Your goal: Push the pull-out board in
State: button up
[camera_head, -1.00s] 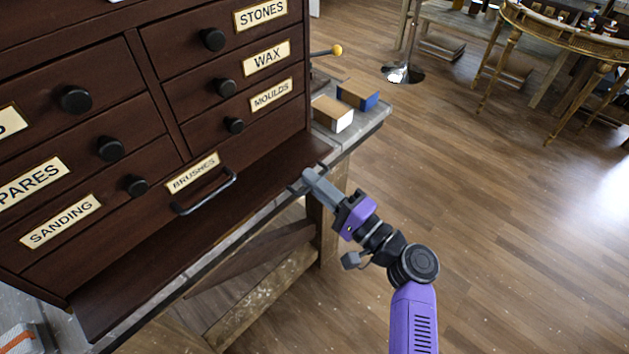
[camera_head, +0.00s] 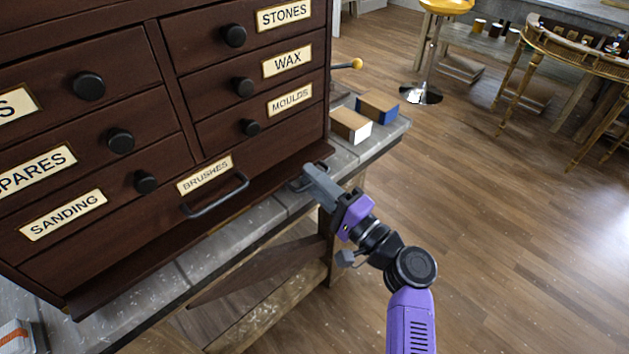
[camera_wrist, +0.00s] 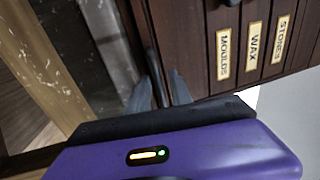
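The pull-out board (camera_head: 112,289) is a dark brown wooden board under the bottom drawer row of the dark chest. In the head view only a narrow strip of it sticks out over the grey bench top. My gripper (camera_head: 312,174) is at the right end of the board's front edge, and its tips look to be touching or very close to it. The exact contact is hidden.
The brushes drawer handle (camera_head: 216,196) juts out just left of my gripper. Two small blocks, one white-ended (camera_head: 351,126) and one blue (camera_head: 378,107), sit on the bench top (camera_head: 372,140) to the right. The floor on the right is open.

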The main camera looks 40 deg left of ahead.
jog(key=shift+d, duration=0.1)
dwell(0.5)
jog(key=p+v, duration=0.2)
jog(key=v, duration=1)
jog(key=s+d+f+m+t+h+p, duration=0.1)
jog(key=s+d+f+t+h, duration=0.2)
jog(key=d+f, duration=0.4)
jog(key=s+d+f+m+t+h+p, duration=0.2)
jog(key=s+d+f+t+h, duration=0.1)
jog(key=d+f+h, duration=0.2)
jog(key=shift+d+f, duration=1.15)
jog(key=shift+f, duration=0.15)
jog(key=shift+s, duration=0.1)
jog(key=shift+c, duration=0.4)
